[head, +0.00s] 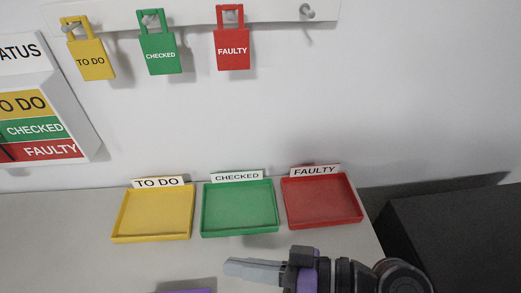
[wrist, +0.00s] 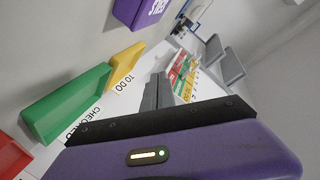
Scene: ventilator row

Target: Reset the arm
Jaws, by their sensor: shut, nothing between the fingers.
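My gripper (head: 230,267) is at the bottom right of the head view, in front of the trays, with its grey fingers pointing left. The fingers are together and hold nothing. In the wrist view the fingertips (wrist: 163,78) show beyond the purple gripper body. My arm reaches in from the lower right edge of the head view; most of it is out of view.
Yellow (head: 153,214), green (head: 240,209) and red (head: 322,202) trays stand empty on the white table behind my gripper. Yellow (head: 92,61), green (head: 160,54) and red (head: 232,50) tags hang on a wall rail. A dark box (head: 455,235) stands right.

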